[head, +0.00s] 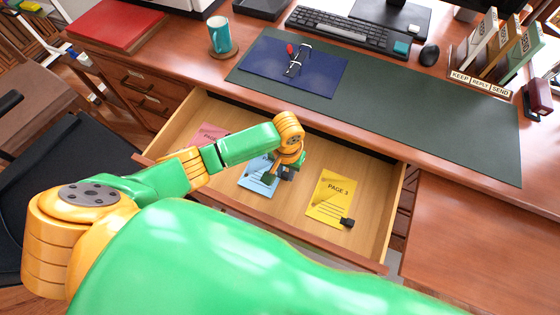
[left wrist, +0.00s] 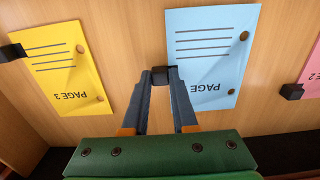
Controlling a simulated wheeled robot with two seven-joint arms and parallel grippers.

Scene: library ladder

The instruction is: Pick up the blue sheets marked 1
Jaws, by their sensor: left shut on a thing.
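The blue sheets (head: 256,187) lie in the open drawer between the pink and yellow sheets, partly covered by my left gripper (head: 276,174). In the left wrist view, the blue sheets (left wrist: 208,50) read "PAGE"; the number is hidden behind a finger. A small black clip (left wrist: 160,77) sits at their left edge. My left gripper (left wrist: 161,74) is shut on this clip, with a dark fingertip on each side. The sheets look flat on or very near the drawer floor; I cannot tell whether they are lifted. My right gripper is not in view.
Yellow sheets marked 3 (head: 331,196) with a black clip and pink sheets (head: 207,136) marked 2 flank the blue ones. The drawer's front wall (head: 342,258) and the desk edge above bound the space. A mug (head: 220,36) and blue folder (head: 292,70) are on the desk.

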